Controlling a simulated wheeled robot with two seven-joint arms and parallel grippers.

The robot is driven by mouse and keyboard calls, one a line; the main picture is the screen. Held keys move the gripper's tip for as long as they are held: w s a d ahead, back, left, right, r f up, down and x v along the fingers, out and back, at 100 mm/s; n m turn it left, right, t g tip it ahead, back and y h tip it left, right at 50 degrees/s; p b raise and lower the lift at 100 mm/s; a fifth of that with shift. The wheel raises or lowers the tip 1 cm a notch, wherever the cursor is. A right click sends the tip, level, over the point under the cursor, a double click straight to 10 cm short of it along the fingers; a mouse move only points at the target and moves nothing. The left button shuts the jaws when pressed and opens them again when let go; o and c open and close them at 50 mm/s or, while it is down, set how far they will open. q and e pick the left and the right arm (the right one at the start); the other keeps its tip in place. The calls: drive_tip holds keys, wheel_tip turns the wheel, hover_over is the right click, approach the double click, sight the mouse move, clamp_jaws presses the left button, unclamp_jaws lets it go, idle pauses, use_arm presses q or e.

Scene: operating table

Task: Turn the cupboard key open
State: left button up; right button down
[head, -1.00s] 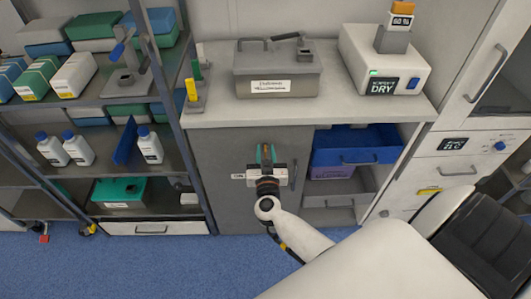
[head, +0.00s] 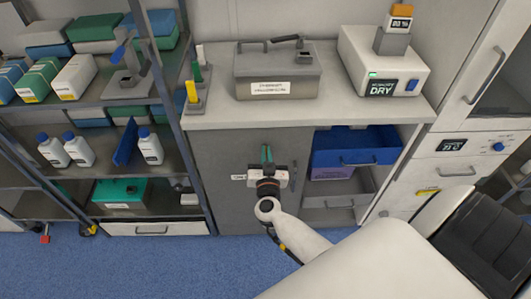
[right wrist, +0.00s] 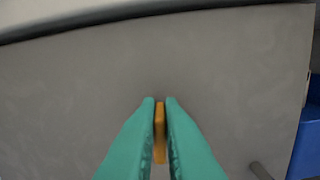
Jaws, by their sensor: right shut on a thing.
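The grey cupboard door (head: 223,150) is below the worktop in the head view and appears closed. My right gripper (head: 266,150) is in front of it, with its teal fingers toward the door. In the right wrist view the fingers (right wrist: 159,103) are shut on a narrow orange-yellow piece, the key (right wrist: 159,135), in front of the plain grey door face. The key is hidden by the gripper in the head view, and its lock is not visible. The door's handle (right wrist: 260,171) shows low on the right in the wrist view. My left gripper is out of view.
An open bay with a blue bin (head: 350,146) is right of the door. The worktop (head: 215,119) above holds a grey lidded box (head: 270,86) and a white device (head: 375,62). A shelf rack (head: 108,182) stands on the left.

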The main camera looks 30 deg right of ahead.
drive_tip(key=shift+s+d+f+m+b, duration=0.15)
drive_tip(key=shift+f+m+b, duration=0.1)
drive_tip(key=shift+m, duration=2.5)
drive_tip(key=shift+s+d+f+m+b, duration=0.15)
drive_tip(key=shift+f+m+b, duration=0.1)
drive_tip(key=shift+m, duration=2.45)
drive_tip(key=shift+d+f+m+b, duration=0.15)
drive_tip(key=shift+f+m+b, duration=0.1)
drive_tip(key=shift+m, duration=2.5)
drive_tip(key=c, duration=1.6)
unclamp_jaws()
drive_tip(key=shift+o, duration=0.2)
